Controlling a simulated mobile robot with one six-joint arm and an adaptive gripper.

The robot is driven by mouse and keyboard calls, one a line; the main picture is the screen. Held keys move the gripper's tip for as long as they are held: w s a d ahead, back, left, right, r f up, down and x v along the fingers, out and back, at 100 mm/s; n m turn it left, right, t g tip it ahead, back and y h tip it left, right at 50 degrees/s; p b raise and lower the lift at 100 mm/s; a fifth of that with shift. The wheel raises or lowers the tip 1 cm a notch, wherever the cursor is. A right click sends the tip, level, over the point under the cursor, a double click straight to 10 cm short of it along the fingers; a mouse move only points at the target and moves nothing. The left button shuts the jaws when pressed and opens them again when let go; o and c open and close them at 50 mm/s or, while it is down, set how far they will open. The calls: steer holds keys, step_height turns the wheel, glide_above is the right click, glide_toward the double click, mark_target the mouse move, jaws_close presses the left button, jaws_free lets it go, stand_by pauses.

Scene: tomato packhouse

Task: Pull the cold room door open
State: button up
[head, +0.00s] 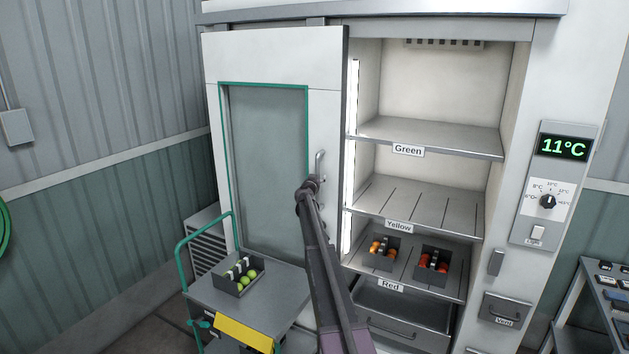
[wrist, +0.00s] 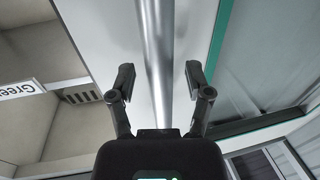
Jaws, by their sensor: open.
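The cold room door (head: 265,58) is a pale panel with a green-framed window. It stands at the left of the cold room opening, and the shelves to its right are in open view. Its upright metal handle (head: 320,163) is near the door's right edge. My gripper (head: 311,184) is at the handle's lower part in the head view, mostly hidden by my arm. In the wrist view my gripper (wrist: 160,76) is open, with one finger on each side of the handle bar (wrist: 155,45). Neither finger visibly touches the bar.
A cart (head: 285,285) carrying a dark box of green tomatoes (head: 238,276) stands in front of the door's lower part. Shelves labelled Green (head: 430,139), Yellow and Red fill the opening. A control panel (head: 549,185) reading 11°C is at right.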

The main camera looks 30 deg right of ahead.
steer(key=shift+a, duration=0.1)
steer(key=v, duration=1.2)
stand_by(0.6)
